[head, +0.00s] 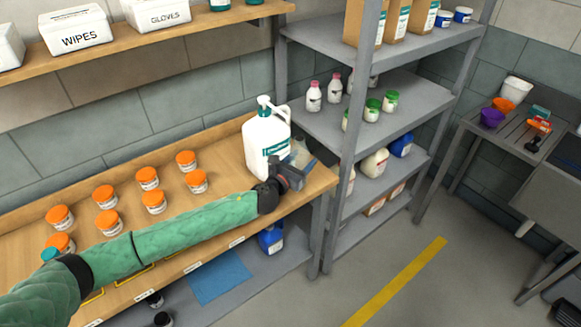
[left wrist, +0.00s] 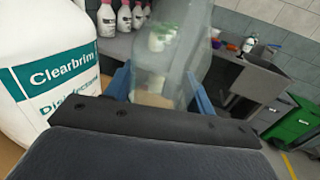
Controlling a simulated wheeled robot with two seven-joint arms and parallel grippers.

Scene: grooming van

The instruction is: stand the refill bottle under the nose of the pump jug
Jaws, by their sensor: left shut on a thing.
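The pump jug (head: 262,145) is white with a teal label and a white pump on top. It stands upright at the right end of the wooden bench. In the left wrist view the jug (left wrist: 40,75) fills the left side. The clear refill bottle (head: 300,152) is just right of the jug, partly hidden by my gripper. My left gripper (head: 300,168) is shut on it. In the left wrist view the see-through bottle (left wrist: 165,55) is upright between the blue fingers, its top cut off. I cannot tell whether its base touches the bench. My right gripper is not in view.
Several orange-lidded jars (head: 148,178) stand on the bench (head: 225,208) left of the jug. A grey shelf rack (head: 395,128) with bottles and jars rises just beyond the bench's right end. A wall shelf (head: 120,42) with boxes hangs above.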

